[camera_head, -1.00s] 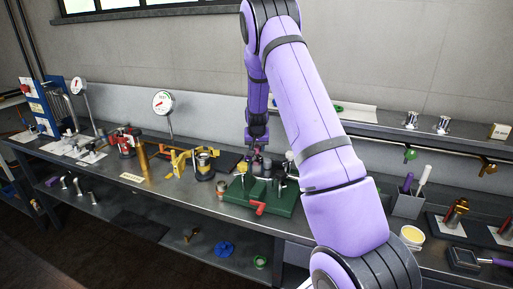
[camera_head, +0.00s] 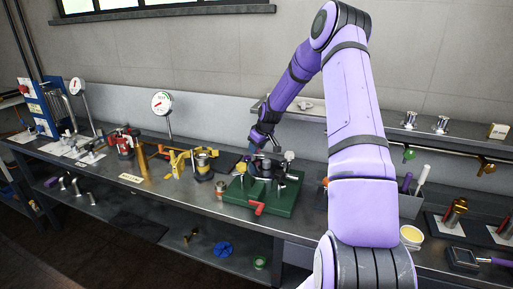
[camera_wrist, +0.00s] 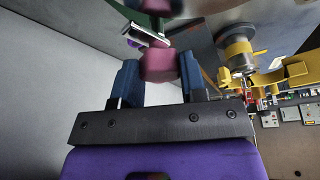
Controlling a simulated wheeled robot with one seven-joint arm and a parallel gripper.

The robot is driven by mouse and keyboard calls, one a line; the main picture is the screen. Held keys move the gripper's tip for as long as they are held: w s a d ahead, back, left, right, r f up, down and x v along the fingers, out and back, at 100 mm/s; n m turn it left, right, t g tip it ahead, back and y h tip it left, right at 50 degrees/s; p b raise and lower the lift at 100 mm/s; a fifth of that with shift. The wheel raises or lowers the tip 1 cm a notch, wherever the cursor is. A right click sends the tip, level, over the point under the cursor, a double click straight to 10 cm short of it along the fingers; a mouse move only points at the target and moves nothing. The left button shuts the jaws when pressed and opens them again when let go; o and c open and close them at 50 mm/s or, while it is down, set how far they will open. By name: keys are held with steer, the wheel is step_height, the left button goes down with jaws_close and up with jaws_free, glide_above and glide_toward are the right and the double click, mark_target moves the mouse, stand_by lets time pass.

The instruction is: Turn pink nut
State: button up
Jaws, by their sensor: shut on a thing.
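The pink nut (camera_wrist: 160,64) sits between the two blue fingers of my gripper (camera_wrist: 159,60) in the wrist view, and both fingers are closed on its sides. A pink round part shows just beyond it. In the head view my gripper (camera_head: 259,146) reaches down from behind over the green base (camera_head: 236,195). That base carries several metal posts and has a red handle (camera_head: 257,208) at its front. The nut is too small and too hidden by the gripper and fittings to make out clearly in the head view.
A yellow clamp-like fixture (camera_head: 181,159) with a metal cylinder (camera_head: 203,164) stands left of the green base. A dial gauge (camera_head: 161,103) rises behind it. A grey holder (camera_head: 409,206) and a yellow-filled tub (camera_head: 411,236) are on the right. The shelf below holds a blue knob (camera_head: 224,249).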

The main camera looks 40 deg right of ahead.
mark_target(259, 155)
steer(key=shift+n, duration=0.5)
steer(key=o, duration=0.9)
steer(key=shift+d, duration=0.1)
steer(key=shift+s+r, duration=0.15)
steer(key=shift+r, duration=0.2)
steer(key=v, duration=0.2)
steer(key=shift+s+d+r, duration=0.1)
steer(key=shift+r, duration=0.2)
steer(key=s+d, duration=0.1)
steer(key=s, duration=0.6)
steer(key=s+d, duration=0.1)
steer(key=s, duration=0.3)
steer(key=shift+s+d+f, duration=0.2)
steer(key=shift+s+d, duration=0.1)
